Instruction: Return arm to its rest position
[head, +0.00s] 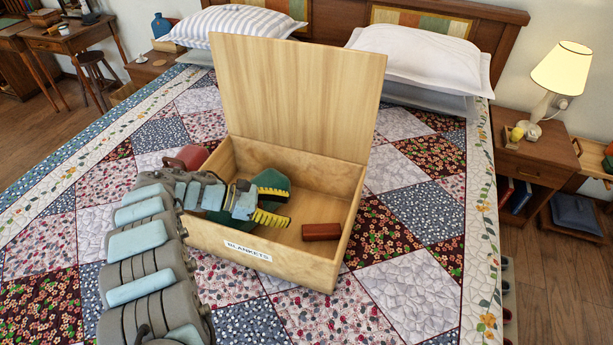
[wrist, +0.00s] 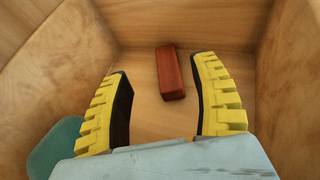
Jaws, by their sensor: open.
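My gripper (head: 279,205) reaches into an open wooden box labelled "BLANKETS" (head: 226,250) that stands on the bed. In the wrist view my gripper (wrist: 165,85) has its two yellow fingers spread wide, with nothing between them. A reddish-brown block (head: 321,232) lies on the box floor, right of my gripper in the head view. In the wrist view the block (wrist: 170,73) lies beyond the fingertips, apart from both. My arm comes in over the box's left side.
The box's lid (head: 300,95) stands raised at the back. A patchwork quilt (head: 420,205) covers the bed around the box. Pillows (head: 420,58) lie at the headboard. A nightstand (head: 535,160) with a lit lamp (head: 562,68) is at right. A desk (head: 70,40) stands at far left.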

